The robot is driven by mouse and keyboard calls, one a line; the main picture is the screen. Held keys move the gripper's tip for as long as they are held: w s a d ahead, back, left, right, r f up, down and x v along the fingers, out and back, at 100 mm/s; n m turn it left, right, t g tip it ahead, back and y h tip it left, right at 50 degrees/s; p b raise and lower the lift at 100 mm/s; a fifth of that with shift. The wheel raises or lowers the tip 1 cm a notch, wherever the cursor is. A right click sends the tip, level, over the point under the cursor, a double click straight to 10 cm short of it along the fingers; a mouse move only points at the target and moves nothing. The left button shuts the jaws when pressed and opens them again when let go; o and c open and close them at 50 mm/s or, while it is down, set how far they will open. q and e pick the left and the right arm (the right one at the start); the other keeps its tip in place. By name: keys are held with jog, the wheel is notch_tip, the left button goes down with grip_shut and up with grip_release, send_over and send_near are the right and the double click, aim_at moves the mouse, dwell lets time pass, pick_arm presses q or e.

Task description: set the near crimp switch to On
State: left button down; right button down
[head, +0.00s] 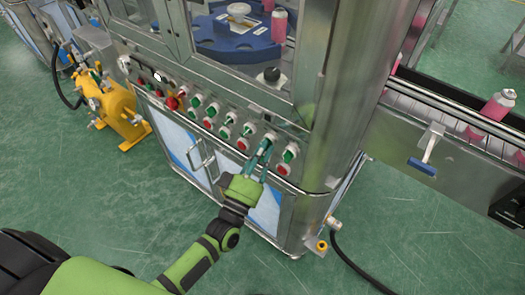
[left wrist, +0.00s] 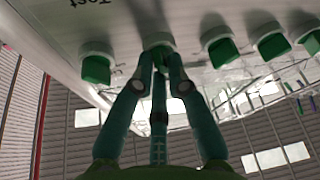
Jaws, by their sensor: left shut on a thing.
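A row of green rotary switches runs along the sloped front panel (head: 228,108) of the steel machine. My left gripper (head: 266,148) reaches up to the second switch from the right end and is shut on its green knob (left wrist: 161,54). The fingers hide most of that knob in the head view, and its label cannot be read. The rightmost green switch (head: 290,153) is free and shows left of the fingers in the left wrist view (left wrist: 97,69). I cannot tell the knob's set position. My right gripper is out of view.
Other green switches (head: 213,109) and red buttons (head: 243,144) sit close beside the held one. A steel corner post (head: 336,100) stands to the right. A conveyor (head: 445,118) carries pink cans at far right. Green floor in front is open.

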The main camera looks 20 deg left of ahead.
pick_arm(q)
jog(key=m+g+h, duration=0.1)
jog(key=m+h, duration=0.1)
jog(key=m, duration=0.3)
jog(key=m+g+h, duration=0.1)
jog(key=m+h, duration=0.2)
jog(key=m, duration=0.3)
jog(key=m+g+h, duration=0.1)
jog(key=m+h, duration=0.1)
jog(key=m, duration=0.3)
jog(key=shift+w+a+f+h+b, duration=0.2)
jog(key=shift+a+h+b, duration=0.1)
jog(key=shift+h, duration=0.1)
jog(key=shift+m, duration=0.4)
jog(key=c, duration=1.2)
grip_release()
jog(key=shift+s+a, duration=0.1)
jog(key=shift+s, duration=0.05)
jog(key=v, duration=1.1)
jog(key=shift+s+a+f, duration=0.1)
jog(key=shift+s+a, duration=0.2)
